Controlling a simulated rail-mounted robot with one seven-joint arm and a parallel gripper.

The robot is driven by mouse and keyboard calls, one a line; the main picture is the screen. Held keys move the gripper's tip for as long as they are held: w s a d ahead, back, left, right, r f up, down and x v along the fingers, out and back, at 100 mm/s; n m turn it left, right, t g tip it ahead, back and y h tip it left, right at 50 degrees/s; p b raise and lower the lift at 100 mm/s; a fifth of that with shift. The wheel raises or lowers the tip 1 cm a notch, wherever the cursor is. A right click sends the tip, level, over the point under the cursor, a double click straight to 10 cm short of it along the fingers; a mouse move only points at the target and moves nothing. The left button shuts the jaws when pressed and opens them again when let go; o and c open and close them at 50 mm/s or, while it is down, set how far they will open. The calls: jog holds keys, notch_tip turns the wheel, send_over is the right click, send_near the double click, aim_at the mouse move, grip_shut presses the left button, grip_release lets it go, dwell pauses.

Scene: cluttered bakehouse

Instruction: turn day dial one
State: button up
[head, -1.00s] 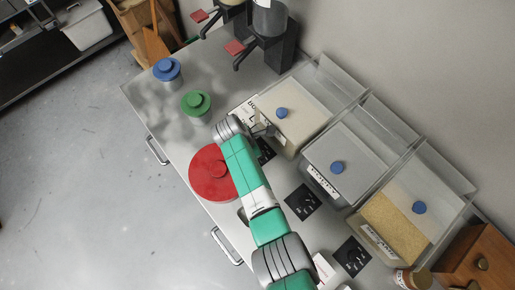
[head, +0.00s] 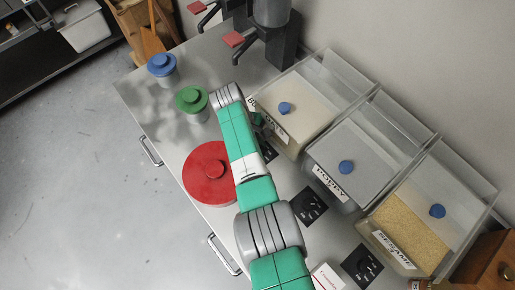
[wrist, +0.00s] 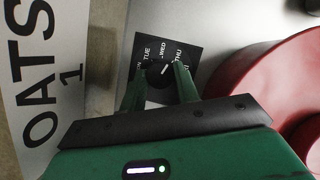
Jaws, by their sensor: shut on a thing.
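Day dial one is a black square plate (wrist: 185,50) with white day marks and a round black knob (wrist: 157,72), in front of the bin labelled OATS 1. My gripper (wrist: 160,76) is shut on the knob, one green finger on each side. A white mark on the knob points up and right, roughly between WED and THU; the exact setting is hard to tell.
A large red lid (head: 200,180) lies close to the dial. Green (head: 191,98) and blue (head: 161,63) lidded jars stand further back. Two other dials (head: 308,207) (head: 362,266) sit before the poppy and sesame bins. Black dispensers (head: 280,50) stand at the back.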

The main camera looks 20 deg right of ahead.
jog(key=shift+f+m+b, duration=0.1)
jog(key=shift+m+b, duration=0.45)
jog(key=shift+m, duration=0.25)
jog(key=shift+y, duration=0.4)
jog(key=o, duration=1)
jog(key=shift+g, duration=0.3)
jog(key=v, duration=0.8)
